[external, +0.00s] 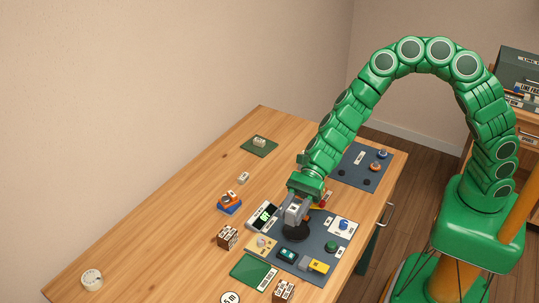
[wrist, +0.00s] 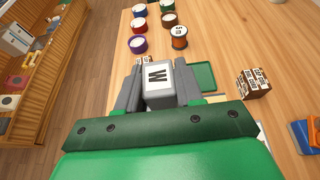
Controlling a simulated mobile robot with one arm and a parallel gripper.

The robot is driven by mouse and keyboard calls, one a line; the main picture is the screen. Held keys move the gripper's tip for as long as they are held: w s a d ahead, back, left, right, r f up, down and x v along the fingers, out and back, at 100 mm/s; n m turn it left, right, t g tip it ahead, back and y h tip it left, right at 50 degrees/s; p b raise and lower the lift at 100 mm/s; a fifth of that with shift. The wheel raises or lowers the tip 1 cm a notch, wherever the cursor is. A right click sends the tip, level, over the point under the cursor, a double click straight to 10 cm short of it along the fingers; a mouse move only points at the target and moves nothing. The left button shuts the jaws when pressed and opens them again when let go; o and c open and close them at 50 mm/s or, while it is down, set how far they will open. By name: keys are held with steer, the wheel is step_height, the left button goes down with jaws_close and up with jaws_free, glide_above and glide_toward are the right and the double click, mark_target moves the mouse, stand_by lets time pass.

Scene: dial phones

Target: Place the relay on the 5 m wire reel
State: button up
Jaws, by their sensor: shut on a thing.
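The dark mat (external: 322,245) carries several small parts. A green tray (external: 250,269) and dark labelled boxes (external: 228,237) lie nearby. The table's left half is mostly clear.

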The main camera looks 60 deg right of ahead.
steer(key=s+a+r, duration=0.2)
steer(key=a, duration=0.5)
steer(key=s+a+r, duration=0.2)
steer(key=a, duration=0.5)
glide_above(230, 300)
steer(key=f, duration=0.8)
steer(key=shift+s+d+f, duration=0.3)
steer(key=shift+d+f, duration=0.05)
steer(key=shift+f, duration=0.05)
steer(key=shift+w+a+f, duration=0.3)
steer(key=shift+a+f, duration=0.1)
steer(key=shift+f, duration=1.65)
steer(key=shift+f, duration=0.2)
steer(key=o, duration=1.1)
steer(key=shift+r, duration=0.1)
